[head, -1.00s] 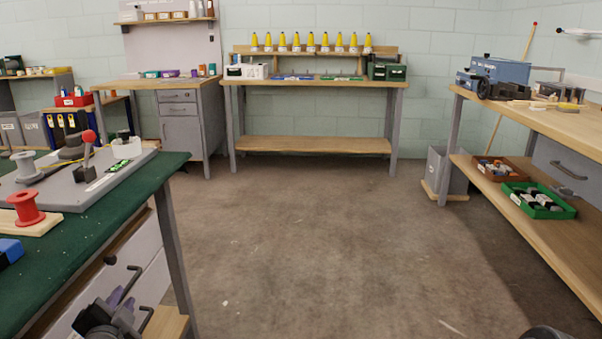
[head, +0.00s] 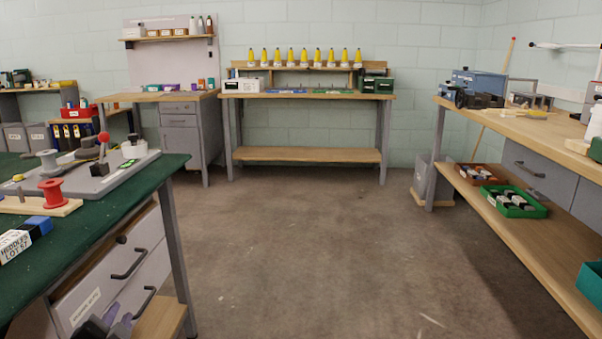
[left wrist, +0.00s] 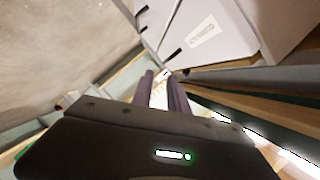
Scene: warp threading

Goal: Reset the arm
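My left gripper (head: 116,322) shows at the bottom left of the head view, below the green-topped table and in front of its drawers. In the left wrist view my left gripper (left wrist: 160,78) has two dark fingers side by side with a bright gap between them and nothing held. A grey-white drawer front with a label (left wrist: 205,30) is beyond the fingertips. My right gripper is out of view.
The green-topped table (head: 110,235) bears a grey board (head: 112,180), a red spool (head: 53,191) and a heddles box (head: 15,245). A wooden bench (head: 540,124) stands right, with a green tray (head: 515,212) on its lower shelf. The middle floor is clear.

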